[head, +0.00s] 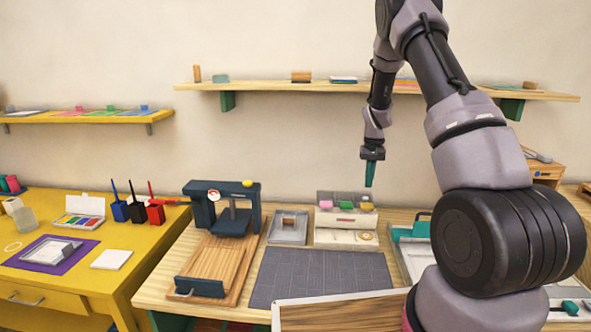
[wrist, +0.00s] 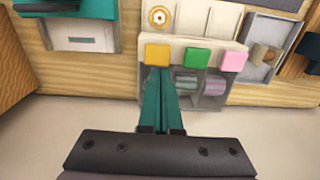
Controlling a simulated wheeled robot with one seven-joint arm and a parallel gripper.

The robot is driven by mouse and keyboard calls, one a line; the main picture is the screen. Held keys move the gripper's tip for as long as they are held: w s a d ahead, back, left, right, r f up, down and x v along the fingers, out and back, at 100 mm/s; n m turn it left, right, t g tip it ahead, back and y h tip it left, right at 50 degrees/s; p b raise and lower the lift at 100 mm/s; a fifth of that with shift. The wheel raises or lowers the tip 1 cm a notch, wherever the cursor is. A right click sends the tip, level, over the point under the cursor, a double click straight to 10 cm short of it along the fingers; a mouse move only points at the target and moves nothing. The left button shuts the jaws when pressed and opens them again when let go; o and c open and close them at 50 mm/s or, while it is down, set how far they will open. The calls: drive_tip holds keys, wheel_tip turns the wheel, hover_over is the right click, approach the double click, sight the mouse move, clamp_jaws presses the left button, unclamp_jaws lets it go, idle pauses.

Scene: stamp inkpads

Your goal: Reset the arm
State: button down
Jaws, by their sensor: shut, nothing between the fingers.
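My arm reaches up and over from the right in the head view. My gripper (head: 371,173) hangs down, teal-fingered, in the air above the back of the wooden table (head: 211,285). In the wrist view my gripper (wrist: 159,78) has its two teal fingers together at the tips, with nothing between them. I cannot tell any contact there; the head view shows the gripper above the holder (head: 346,216).
A green pad (wrist: 197,57) and a pink pad (wrist: 233,61) sit beside the yellow one. A stamping press (head: 225,208) stands left, near a grey mat (head: 320,277). A wall shelf (head: 290,86) runs behind my arm. A yellow desk (head: 60,284) stands at far left.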

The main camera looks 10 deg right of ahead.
drive_tip(key=s+a+r+t+y, duration=0.15)
drive_tip(key=s+r, duration=0.25)
drive_tip(key=r, duration=0.5)
drive_tip(key=s+a+r+m+t, duration=0.1)
drive_tip(key=s+a+r, duration=0.3)
drive_tip(key=r, duration=0.5)
drive_tip(key=s+a+r+t, duration=0.1)
drive_tip(key=s+r, duration=0.4)
drive_tip(key=r, duration=0.4)
drive_tip(key=s+a+r+t, duration=0.1)
drive_tip(key=s+a+r, duration=0.1)
drive_tip(key=s, duration=0.9)
drive_tip(key=s+a+r+t, duration=0.2)
drive_tip(key=s+r, duration=0.3)
drive_tip(key=s, duration=0.6)
drive_tip(key=shift+r+m, duration=0.2)
drive_tip(key=shift+m, duration=0.2)
drive_tip(key=shift+s+t+y, duration=0.1)
drive_tip(key=shift+t+y, duration=0.15)
